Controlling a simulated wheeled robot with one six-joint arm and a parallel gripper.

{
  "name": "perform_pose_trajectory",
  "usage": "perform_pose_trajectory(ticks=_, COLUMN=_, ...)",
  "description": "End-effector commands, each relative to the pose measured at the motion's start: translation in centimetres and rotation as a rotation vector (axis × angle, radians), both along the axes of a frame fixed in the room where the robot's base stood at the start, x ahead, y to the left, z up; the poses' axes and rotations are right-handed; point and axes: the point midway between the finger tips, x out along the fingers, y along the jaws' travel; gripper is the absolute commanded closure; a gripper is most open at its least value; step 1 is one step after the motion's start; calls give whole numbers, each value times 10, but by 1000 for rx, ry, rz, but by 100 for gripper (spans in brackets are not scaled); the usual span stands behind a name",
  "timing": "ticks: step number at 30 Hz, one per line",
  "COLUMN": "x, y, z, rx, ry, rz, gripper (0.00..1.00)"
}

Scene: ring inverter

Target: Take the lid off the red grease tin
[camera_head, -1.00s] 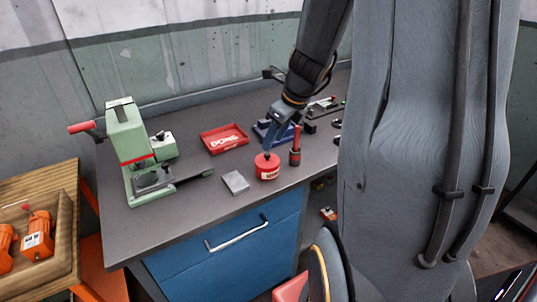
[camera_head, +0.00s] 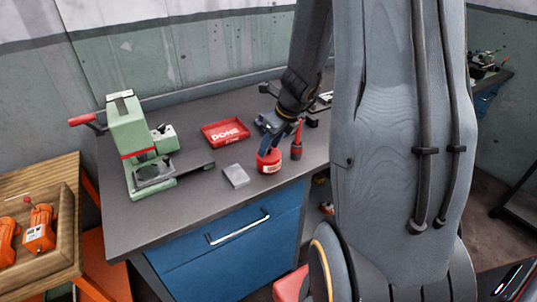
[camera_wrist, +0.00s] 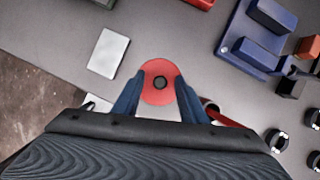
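The red grease tin (camera_head: 269,162) stands upright near the front edge of the workbench, with a pale label on its side. Its round red lid (camera_wrist: 159,72) has a dark knob in the middle and shows from above in the wrist view, seated on the tin. My gripper (camera_wrist: 160,88) is over the tin, with one blue finger at each side of the lid. The fingers are spread about as wide as the lid; firm contact does not show. In the head view my gripper (camera_head: 267,147) partly covers the lid.
A red-handled tool (camera_head: 297,146) stands close to the tin's right. A grey block (camera_head: 236,176) lies to its left. A red tray (camera_head: 226,133) and a blue fixture (camera_wrist: 258,45) are behind. A green press (camera_head: 135,145) stands at the bench's left.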

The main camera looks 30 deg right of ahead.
Motion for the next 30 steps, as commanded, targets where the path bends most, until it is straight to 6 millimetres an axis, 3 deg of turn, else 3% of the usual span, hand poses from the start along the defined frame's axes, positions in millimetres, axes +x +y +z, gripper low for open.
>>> perform_pose_trajectory(ticks=1, x=0, y=0, z=0, rx=0, ry=0, rz=0, gripper=62)
perform_pose_trajectory(ticks=8, x=0, y=0, z=0, rx=0, ry=0, rz=0, gripper=100)
perform_pose_trajectory(ticks=19, x=0, y=0, z=8, rx=0, ry=-1, rz=2, gripper=100)
perform_pose_trajectory(ticks=30, x=0, y=0, z=75, rx=-1, ry=-4, rz=1, gripper=100)
